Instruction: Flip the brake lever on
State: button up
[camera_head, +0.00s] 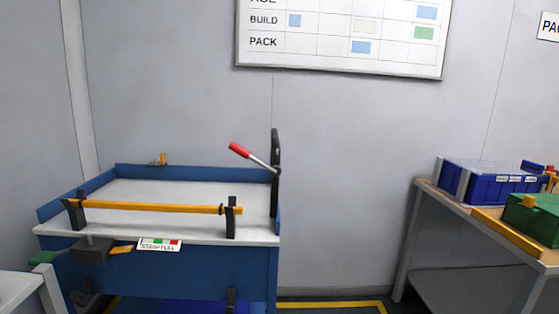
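A lever with a red grip (239,150) and a thin metal rod stands at the right side of a blue workbench (210,275) with a pale top. The rod runs down to the right to a tall black upright plate (275,175). The lever is tilted, with its red end up and to the left. No label naming it as the brake shows. My gripper is not in view.
A yellow bar (150,207) on black brackets spans the bench front. A dark block with an orange handle (121,249) sits below it. A table (424,186) at right bears blue and green boxes. Floor between bench and table looks clear. A whiteboard (310,57) hangs behind.

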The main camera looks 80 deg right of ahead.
aim_at(275, 170)
jog(key=z, duration=1.95)
